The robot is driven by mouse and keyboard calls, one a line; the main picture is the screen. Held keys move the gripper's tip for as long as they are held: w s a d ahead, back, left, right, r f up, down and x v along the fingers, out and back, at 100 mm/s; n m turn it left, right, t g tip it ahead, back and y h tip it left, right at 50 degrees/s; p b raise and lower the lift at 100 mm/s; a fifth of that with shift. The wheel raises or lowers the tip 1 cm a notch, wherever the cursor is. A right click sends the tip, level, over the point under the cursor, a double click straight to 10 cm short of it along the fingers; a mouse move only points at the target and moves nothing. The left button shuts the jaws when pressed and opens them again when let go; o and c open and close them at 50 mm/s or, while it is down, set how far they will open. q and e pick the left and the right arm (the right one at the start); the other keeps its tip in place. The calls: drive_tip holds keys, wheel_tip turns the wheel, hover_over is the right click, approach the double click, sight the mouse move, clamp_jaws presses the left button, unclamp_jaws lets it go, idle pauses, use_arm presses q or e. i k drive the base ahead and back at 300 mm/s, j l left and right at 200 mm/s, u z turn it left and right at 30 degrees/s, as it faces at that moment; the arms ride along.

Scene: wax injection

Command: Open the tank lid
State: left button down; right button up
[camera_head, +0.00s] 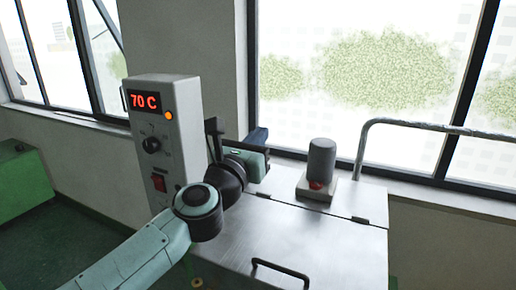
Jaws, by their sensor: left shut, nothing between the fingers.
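The tank (350,260) is a metal box whose flat silver lid (295,240) lies down shut. A black bar handle (282,267) sits at the lid's near edge. Dark hinges show along the lid's far edge. My left gripper (259,160) is shut and empty. It is over the back left of the tank, beyond the hinge line and away from the handle. My wrist hides part of the tank's left side, and I cannot tell whether the gripper touches anything. My right gripper is out of view.
A control box (160,110) reading 70 C stands left of the tank. A dark grey cylinder (321,160) on a pale base stands on the tank's back strip. A grey pipe rail (440,126) runs behind at right. The lid's surface is clear.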

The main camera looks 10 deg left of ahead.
sight(273, 245)
drive_tip(key=k+j, duration=0.15)
drive_tip(key=k, duration=0.35)
drive_tip(key=k+j, duration=0.15)
drive_tip(key=k, duration=0.35)
